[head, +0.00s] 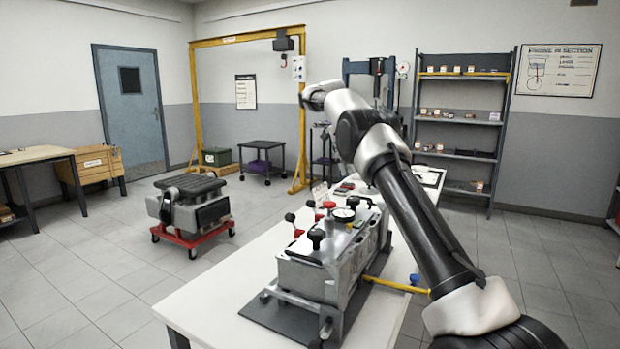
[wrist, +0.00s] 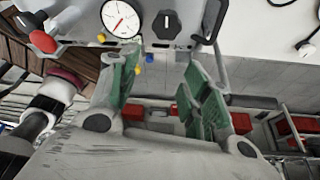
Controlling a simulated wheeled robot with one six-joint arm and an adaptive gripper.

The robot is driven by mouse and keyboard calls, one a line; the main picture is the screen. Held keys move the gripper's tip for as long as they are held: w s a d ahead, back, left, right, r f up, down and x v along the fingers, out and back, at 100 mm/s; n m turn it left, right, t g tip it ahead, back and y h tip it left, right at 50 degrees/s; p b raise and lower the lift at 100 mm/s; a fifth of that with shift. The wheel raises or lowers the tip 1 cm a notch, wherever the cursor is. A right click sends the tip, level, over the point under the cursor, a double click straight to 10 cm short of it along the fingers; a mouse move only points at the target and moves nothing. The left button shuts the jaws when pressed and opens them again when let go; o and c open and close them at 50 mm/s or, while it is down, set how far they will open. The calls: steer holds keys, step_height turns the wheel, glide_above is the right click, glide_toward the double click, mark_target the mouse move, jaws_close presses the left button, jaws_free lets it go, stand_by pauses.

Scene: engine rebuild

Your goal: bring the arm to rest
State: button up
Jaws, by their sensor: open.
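My arm reaches up from the lower right of the head view, over the right side of the white workbench (head: 215,290). My gripper is not clear in the head view; the arm's upper end hides it. In the wrist view my gripper (wrist: 160,85) is open, its two green-padded fingers apart with nothing between them. Beyond the fingers lie floor and some red items. A grey machine unit (head: 325,262) with red and black knobs and a dial gauge (head: 344,215) stands on the bench. In the wrist view a gauge (wrist: 120,18) and a black knob (wrist: 166,22) show along the top edge.
A grey engine block (head: 190,207) sits on a red dolly (head: 190,240) on the floor at left. A yellow gantry (head: 194,95) stands behind. Shelves (head: 460,125) line the back wall. A yellow bar (head: 395,285) juts from the machine unit. Open floor lies left.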

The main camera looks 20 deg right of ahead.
steer(key=s+a+r+n+t+y, duration=0.1)
steer(key=s+r+n+t, duration=0.1)
steer(key=s+r+n, duration=0.65)
steer(key=s+r+n+t, duration=0.25)
steer(key=s+n, duration=0.35)
steer(key=s, duration=0.5)
steer(key=s+f+n+t, duration=0.1)
steer(key=s+f+n, duration=0.3)
steer(key=s, duration=0.4)
steer(key=s+a+f+n+t, duration=0.1)
steer(key=s+f+n, duration=0.3)
steer(key=s, duration=0.5)
steer(key=s+a+f+n+t+y, duration=0.1)
steer(key=s+f+n+t, duration=0.1)
steer(key=s+f+n, duration=0.2)
steer(key=s+n, duration=0.3)
steer(key=s, duration=0.2)
steer(key=shift+a+f+n, duration=0.25)
steer(key=shift+f+n, duration=0.1)
steer(key=shift+f, duration=0.05)
